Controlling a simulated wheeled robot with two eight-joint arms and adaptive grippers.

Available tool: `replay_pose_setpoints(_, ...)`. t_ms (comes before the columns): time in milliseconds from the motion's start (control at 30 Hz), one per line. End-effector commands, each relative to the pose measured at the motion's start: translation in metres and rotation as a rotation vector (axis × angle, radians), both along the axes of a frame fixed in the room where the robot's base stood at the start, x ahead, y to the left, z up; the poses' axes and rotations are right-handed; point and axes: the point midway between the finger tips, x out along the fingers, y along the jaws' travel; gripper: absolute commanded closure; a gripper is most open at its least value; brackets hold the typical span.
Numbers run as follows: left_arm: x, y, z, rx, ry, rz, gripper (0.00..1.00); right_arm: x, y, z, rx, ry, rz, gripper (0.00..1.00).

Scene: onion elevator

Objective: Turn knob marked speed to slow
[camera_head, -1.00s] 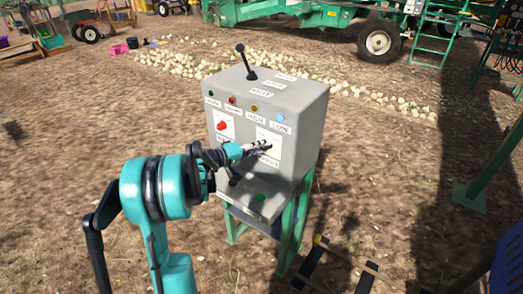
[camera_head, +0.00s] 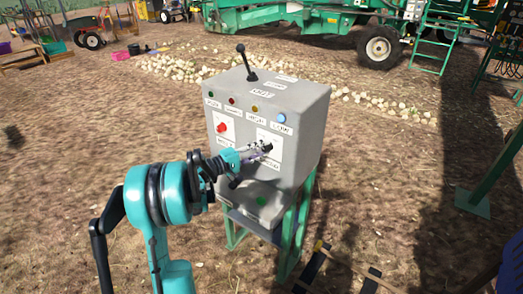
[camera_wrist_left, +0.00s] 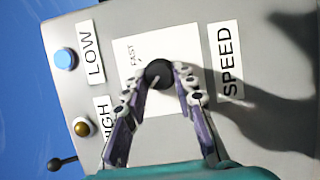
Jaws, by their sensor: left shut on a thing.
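The grey control box (camera_head: 300,105) stands on a green-legged stand in the middle of the head view. The black speed knob (camera_wrist_left: 158,73) sits on a white dial plate beside the SPEED label (camera_wrist_left: 226,61) in the left wrist view. A FAST mark (camera_wrist_left: 132,55) shows on the plate; no slow mark is readable. My left gripper (camera_wrist_left: 160,80) is shut on the knob, one finger on each side. The knob's dark front also shows in the head view (camera_head: 267,147) beyond the fingertips. My right gripper is not in view.
A red knob (camera_head: 222,127) is on the left of the same panel. A black lever (camera_head: 247,62) stands on top. A blue button (camera_wrist_left: 65,59) and a yellow one (camera_wrist_left: 82,127) lie near the dial. Bare ground surrounds the stand.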

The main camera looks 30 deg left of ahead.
Motion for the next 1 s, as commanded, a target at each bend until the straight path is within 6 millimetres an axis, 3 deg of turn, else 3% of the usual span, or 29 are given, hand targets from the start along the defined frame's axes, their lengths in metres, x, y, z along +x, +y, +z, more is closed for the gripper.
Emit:
replay_pose_setpoints(267, 0.0, 0.0, 0.0, 0.0, 0.001, 0.0, 1.0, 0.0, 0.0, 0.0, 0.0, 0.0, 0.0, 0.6)
replay_pose_setpoints(300, 0.0, 0.0, 0.0, 0.0, 0.001, 0.0, 0.66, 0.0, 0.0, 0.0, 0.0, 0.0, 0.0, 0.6)
replay_pose_setpoints(367, 0.0, 0.0, 0.0, 0.0, 0.001, 0.0, 0.53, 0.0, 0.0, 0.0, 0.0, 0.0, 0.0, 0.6)
replay_pose_setpoints(733, -0.004, 0.002, 0.0, 0.001, 0.0, 0.001, 0.53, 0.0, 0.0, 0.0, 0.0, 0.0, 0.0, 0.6)
replay_pose_setpoints(1000, -0.048, 0.026, 0.0, 0.001, 0.0, 0.006, 0.53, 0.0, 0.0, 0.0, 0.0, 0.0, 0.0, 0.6)
